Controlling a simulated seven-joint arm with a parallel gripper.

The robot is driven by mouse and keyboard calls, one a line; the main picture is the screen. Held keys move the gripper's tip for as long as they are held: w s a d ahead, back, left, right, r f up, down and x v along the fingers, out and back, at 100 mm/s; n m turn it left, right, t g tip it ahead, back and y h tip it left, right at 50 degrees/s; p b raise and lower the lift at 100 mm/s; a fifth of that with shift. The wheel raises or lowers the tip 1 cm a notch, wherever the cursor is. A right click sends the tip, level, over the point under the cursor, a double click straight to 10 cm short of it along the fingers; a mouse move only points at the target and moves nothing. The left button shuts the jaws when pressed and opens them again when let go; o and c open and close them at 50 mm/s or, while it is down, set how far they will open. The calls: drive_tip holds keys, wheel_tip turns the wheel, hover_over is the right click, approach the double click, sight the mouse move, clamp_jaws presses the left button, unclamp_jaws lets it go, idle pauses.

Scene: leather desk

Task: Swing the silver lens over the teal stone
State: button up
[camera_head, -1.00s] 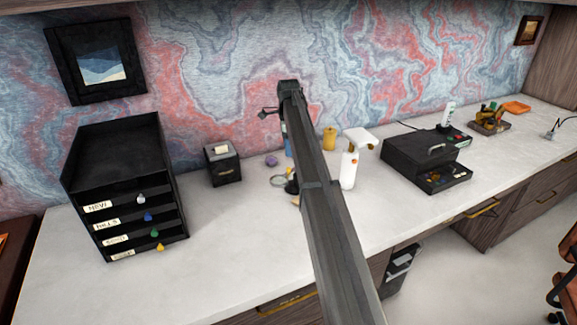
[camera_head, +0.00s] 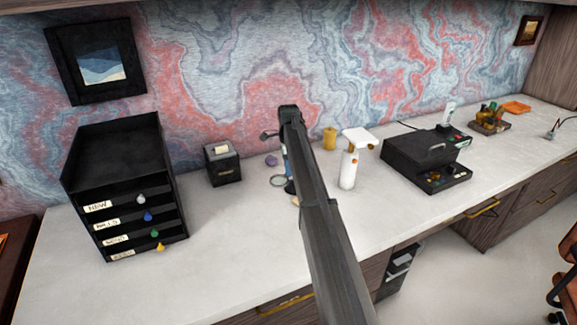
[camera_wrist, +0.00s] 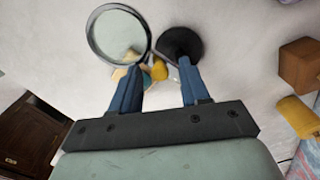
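A round lens (camera_wrist: 118,35) with a dark grey rim lies at upper left in the wrist view, joined to a round black base (camera_wrist: 181,44). In the head view the lens (camera_head: 278,181) shows as a thin ring left of its base (camera_head: 290,187). My gripper (camera_wrist: 160,72) is open, its blue fingers apart and pointing at the lens stand, with the left fingertip near the lens rim. A yellow stone (camera_wrist: 158,70) shows between the fingers. My arm hides part of this spot in the head view.
A purple stone (camera_head: 271,160) lies behind the lens. A black box (camera_head: 222,164) and a labelled drawer stack (camera_head: 125,190) stand left. A white dispenser (camera_head: 349,165) and yellow cylinder (camera_head: 330,138) stand right. The front desk area is clear.

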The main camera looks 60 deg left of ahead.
clamp_jaws()
drive_tip(key=shift+d+n, duration=0.15)
drive_tip(key=shift+n, duration=0.25)
idle(0.4)
drive_tip(key=shift+w+d+n, duration=0.35)
drive_tip(key=shift+w+n, duration=0.3)
drive_tip(key=shift+n, duration=1.45)
drive_tip(key=shift+w+d+n, duration=0.35)
drive_tip(key=shift+w+n, duration=0.3)
drive_tip(key=shift+n, duration=1.45)
drive_tip(key=shift+w+d+n, duration=0.35)
drive_tip(key=shift+w+n, duration=0.3)
drive_tip(key=shift+n, duration=1.45)
drive_tip(key=shift+o, duration=0.3)
unclamp_jaws()
